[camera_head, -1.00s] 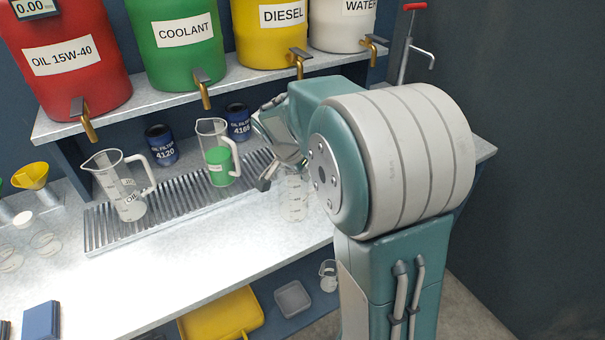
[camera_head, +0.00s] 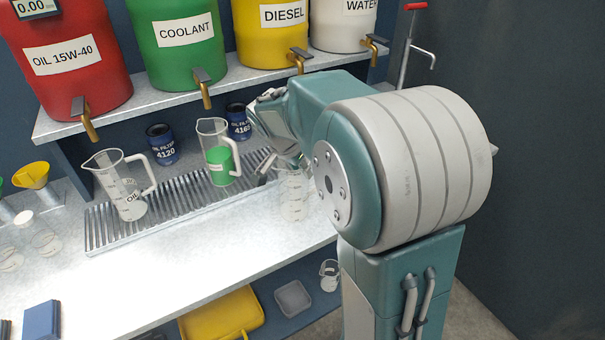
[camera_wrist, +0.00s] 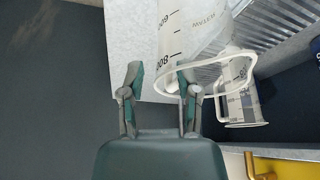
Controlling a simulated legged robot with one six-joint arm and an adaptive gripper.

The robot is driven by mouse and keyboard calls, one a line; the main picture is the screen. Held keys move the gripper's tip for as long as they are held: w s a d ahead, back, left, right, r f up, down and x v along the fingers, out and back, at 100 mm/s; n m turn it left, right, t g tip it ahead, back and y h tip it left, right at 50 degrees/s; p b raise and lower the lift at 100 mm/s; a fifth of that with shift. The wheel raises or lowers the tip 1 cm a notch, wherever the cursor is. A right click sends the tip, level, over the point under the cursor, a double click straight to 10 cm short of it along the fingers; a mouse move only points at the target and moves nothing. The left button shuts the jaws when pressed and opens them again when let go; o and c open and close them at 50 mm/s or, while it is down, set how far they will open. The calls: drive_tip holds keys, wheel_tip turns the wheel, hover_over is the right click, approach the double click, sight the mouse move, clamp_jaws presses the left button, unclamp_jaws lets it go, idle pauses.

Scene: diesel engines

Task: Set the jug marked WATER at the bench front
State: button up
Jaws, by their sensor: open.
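A clear graduated jug (camera_head: 293,198) stands on the bench right of the drip rack, partly behind my arm. In the wrist view my gripper (camera_wrist: 160,78) is open, with the right finger overlapping the jug's rim and nothing held. A second clear graduated jug (camera_wrist: 240,100) stands farther back in the wrist view. The white WATER drum (camera_head: 340,32) is on the upper shelf.
A jug marked OIL (camera_head: 122,185) and a jug of green liquid (camera_head: 219,165) stand on the drip rack (camera_head: 170,212). Two blue oil filters are behind. The bench front (camera_head: 200,265) is clear.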

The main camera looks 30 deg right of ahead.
drive_tip(key=v, duration=1)
drive_tip(key=s+a+f+n+t+y, duration=0.1)
drive_tip(key=s+a+n, duration=0.3)
drive_tip(key=s, duration=0.6)
drive_tip(key=s+a+f+n+t+y, duration=0.1)
drive_tip(key=s+a+n+t+y, duration=0.2)
drive_tip(key=s+n, duration=0.6)
drive_tip(key=shift+s+a+f+n, duration=0.3)
drive_tip(key=shift+s+a+f, duration=0.1)
drive_tip(key=shift+s+a, duration=0.55)
